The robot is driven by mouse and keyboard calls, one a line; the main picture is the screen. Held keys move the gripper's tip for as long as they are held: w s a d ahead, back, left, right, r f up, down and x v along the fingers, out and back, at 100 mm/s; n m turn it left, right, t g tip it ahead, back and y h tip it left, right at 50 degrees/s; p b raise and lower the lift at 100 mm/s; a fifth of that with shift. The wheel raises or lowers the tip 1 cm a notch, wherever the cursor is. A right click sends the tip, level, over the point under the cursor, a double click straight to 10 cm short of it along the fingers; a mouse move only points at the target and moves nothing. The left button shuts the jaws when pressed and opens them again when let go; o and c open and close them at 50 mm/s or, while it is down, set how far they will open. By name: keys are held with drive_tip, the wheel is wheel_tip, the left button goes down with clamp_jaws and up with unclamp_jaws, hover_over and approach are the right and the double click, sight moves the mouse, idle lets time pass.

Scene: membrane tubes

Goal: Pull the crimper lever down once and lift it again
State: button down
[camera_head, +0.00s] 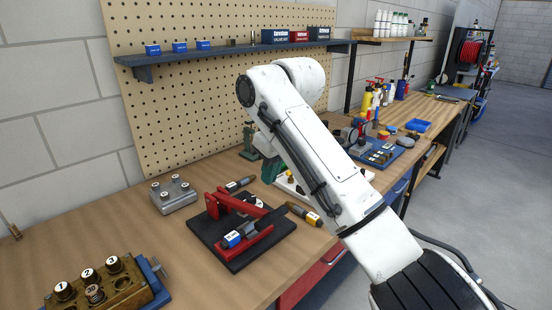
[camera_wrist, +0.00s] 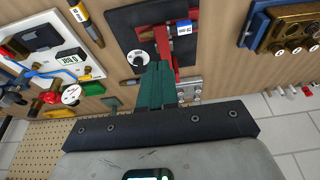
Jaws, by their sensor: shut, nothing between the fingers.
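The crimper has a black base plate (camera_head: 212,236) and red metal parts, and stands on the wooden bench left of my arm in the head view. Its red lever (camera_head: 240,203) lies low, slanting across the base. A tube with a blue and white band (camera_head: 232,239) rests along the red front part. In the wrist view the crimper base (camera_wrist: 125,25) is at the top centre. My gripper (camera_wrist: 158,68) has green fingers, shut and empty, beside the crimper's red parts in the picture. I cannot tell whether they touch. In the head view my arm hides most of the gripper.
A grey block with white-topped pegs (camera_head: 173,195) stands left of the crimper. A brass numbered block (camera_head: 110,285) is at the front left. A white panel with gauges (camera_wrist: 50,50) is left in the wrist view.

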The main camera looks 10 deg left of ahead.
hover_over(267, 213)
wheel_tip(267, 213, down, 5)
drive_tip(key=shift+w+r, duration=0.1)
drive_tip(key=shift+s+d+f+p, duration=0.2)
drive_tip(key=shift+d+f+p, duration=0.05)
drive_tip(key=shift+f, duration=0.2)
drive_tip(key=shift+s+d+f+p, duration=0.15)
drive_tip(key=shift+d+f+p, duration=0.05)
drive_tip(key=shift+f, duration=0.25)
drive_tip(key=shift+s+d+f, duration=0.15)
drive_tip(key=shift+s+f, duration=0.05)
drive_tip(key=shift+f, duration=0.35)
